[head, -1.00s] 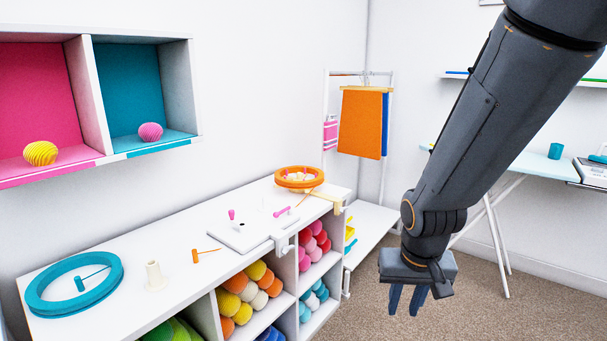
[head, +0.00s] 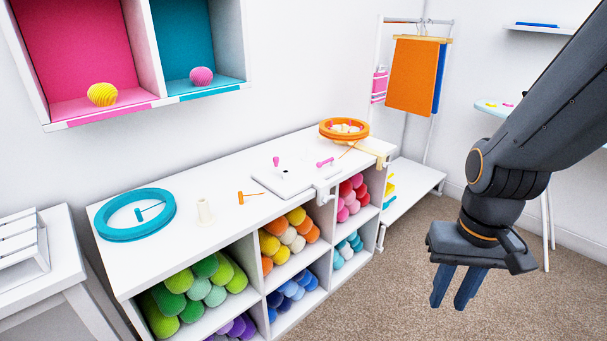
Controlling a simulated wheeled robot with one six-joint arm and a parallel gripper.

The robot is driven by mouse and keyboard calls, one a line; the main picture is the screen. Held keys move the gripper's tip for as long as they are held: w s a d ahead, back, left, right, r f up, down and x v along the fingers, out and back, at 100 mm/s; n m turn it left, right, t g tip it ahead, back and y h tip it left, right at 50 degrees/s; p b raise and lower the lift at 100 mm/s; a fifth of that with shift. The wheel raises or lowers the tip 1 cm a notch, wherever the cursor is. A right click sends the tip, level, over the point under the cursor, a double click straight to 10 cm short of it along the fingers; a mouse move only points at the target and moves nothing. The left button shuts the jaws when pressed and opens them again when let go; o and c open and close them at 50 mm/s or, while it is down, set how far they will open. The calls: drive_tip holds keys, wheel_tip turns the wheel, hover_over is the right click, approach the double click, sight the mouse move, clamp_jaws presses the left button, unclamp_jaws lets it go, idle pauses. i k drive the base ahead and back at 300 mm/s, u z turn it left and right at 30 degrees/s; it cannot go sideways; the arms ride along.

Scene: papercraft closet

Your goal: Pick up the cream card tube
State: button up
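The cream card tube (head: 204,210) stands upright on the white top of the low shelf unit (head: 235,228). It is between a teal ring (head: 108,228) on its left and a small orange peg (head: 248,197) on its right. My gripper (head: 448,303) hangs fingers down over the carpet at the right, well apart from the tube and off the shelf top. Its two blue fingers show a narrow gap with nothing visible between them.
A white board (head: 287,181) with pink pegs and an orange ring tray (head: 344,130) are farther along the top. Shelves below hold coloured rolls. Wall cubbies (head: 100,122) overhang at upper left. A white side table (head: 50,270) stands left. Carpet (head: 370,305) is clear.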

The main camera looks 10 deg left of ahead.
sight(206, 219)
drive_tip(key=u, duration=0.1)
drive_tip(key=i, duration=1.3)
drive_tip(key=u, duration=1.45)
drive_tip(key=i, duration=0.5)
drive_tip(key=u, duration=0.1)
